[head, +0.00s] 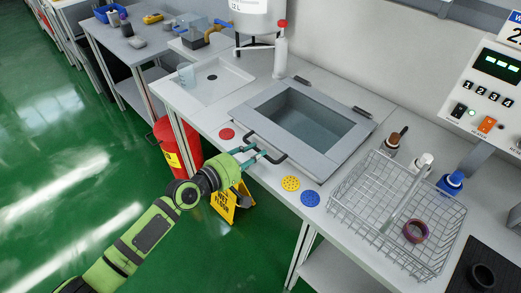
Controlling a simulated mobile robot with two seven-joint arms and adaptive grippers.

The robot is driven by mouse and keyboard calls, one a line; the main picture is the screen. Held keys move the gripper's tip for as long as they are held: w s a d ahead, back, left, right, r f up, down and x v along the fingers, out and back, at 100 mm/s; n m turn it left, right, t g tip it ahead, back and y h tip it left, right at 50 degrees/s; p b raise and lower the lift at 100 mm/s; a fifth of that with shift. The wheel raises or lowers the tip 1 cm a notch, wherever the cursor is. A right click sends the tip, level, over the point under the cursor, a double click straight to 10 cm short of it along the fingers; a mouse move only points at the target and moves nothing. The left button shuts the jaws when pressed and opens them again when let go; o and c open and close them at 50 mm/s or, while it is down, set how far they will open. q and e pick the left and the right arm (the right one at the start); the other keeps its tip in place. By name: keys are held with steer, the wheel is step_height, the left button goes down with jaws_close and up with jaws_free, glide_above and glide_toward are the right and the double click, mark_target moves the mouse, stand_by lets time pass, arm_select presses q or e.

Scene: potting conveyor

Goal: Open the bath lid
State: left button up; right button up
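The bath (313,121) is set into the bench at the middle of the head view. Its lid (262,116) is a grey frame around a see-through middle, lying flat, with dark hinges (361,112) along the back edge. A black bar handle (279,160) sits at the lid's front edge. My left gripper (261,152) is at this handle, its teal fingers reaching it from the front left. The fingers overlap the bar, so I cannot tell whether they are closed on it. My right gripper is not in view.
A wire basket (345,200) holding a purple-red ring stands to the right. Red, yellow and blue discs (290,183) lie along the front edge. A white bottle with a red top (281,55) stands behind the bath, near a shallow tray (228,72). Bottles (450,183) stand at right.

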mark_target(259, 151)
arm_select(q)
steer(key=shift+x, duration=1.55)
